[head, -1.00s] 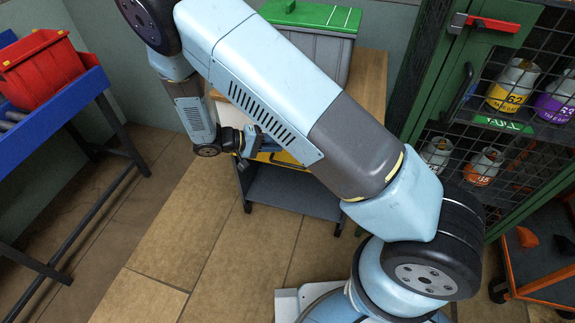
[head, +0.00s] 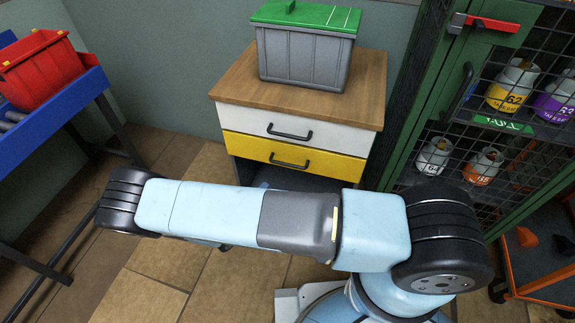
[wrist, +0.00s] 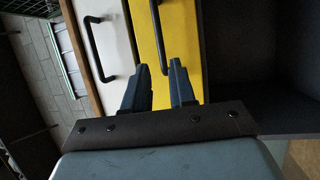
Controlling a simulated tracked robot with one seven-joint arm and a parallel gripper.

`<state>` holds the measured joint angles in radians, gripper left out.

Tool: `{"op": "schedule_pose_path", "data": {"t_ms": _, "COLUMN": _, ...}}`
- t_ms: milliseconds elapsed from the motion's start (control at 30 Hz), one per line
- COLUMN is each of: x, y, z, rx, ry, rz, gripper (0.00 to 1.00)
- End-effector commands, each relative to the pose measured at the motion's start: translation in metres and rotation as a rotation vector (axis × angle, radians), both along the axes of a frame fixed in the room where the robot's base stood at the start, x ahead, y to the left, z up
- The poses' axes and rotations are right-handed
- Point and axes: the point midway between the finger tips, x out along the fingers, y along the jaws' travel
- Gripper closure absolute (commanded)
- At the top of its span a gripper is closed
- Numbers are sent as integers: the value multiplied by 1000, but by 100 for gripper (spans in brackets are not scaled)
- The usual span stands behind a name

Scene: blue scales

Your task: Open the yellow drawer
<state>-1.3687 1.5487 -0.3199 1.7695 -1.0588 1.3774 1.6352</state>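The yellow drawer (head: 245,147) is the lower drawer of a small cabinet, under a white drawer (head: 247,120). Its front looks flush with the cabinet, and its dark bar handle (head: 290,162) is in plain sight. In the wrist view the yellow drawer (wrist: 183,30) appears turned on its side. My gripper (wrist: 158,66) is open there, its two dark fingers apart before the yellow front. The lower end of the yellow drawer's handle (wrist: 160,40) shows in the gap between the fingertips; contact cannot be told. In the head view my gripper is hidden behind my arm.
A grey bin with a green lid (head: 305,55) stands on the wooden cabinet top (head: 235,85). The white drawer's handle (head: 290,133) is just above. A green mesh cage with gas bottles (head: 433,155) stands close on the right. A blue rack with red bins (head: 40,70) is at left.

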Motion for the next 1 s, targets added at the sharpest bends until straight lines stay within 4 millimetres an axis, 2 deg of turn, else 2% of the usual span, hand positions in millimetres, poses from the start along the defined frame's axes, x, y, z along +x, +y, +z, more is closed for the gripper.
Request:
{"op": "schedule_pose_path", "data": {"t_ms": 167, "x": 11, "y": -10, "z": 2, "rx": -3, "ry": -4, "rz": 3, "gripper": 75}}
{"op": "schedule_pose_path", "data": {"t_ms": 700, "x": 76, "y": -71, "z": 18, "rx": -2, "ry": -2, "rz": 1, "gripper": 75}}
{"op": "schedule_pose_path", "data": {"t_ms": 1000, "x": 97, "y": -90, "z": 23, "rx": -2, "ry": -1, "rz": 2, "gripper": 75}}
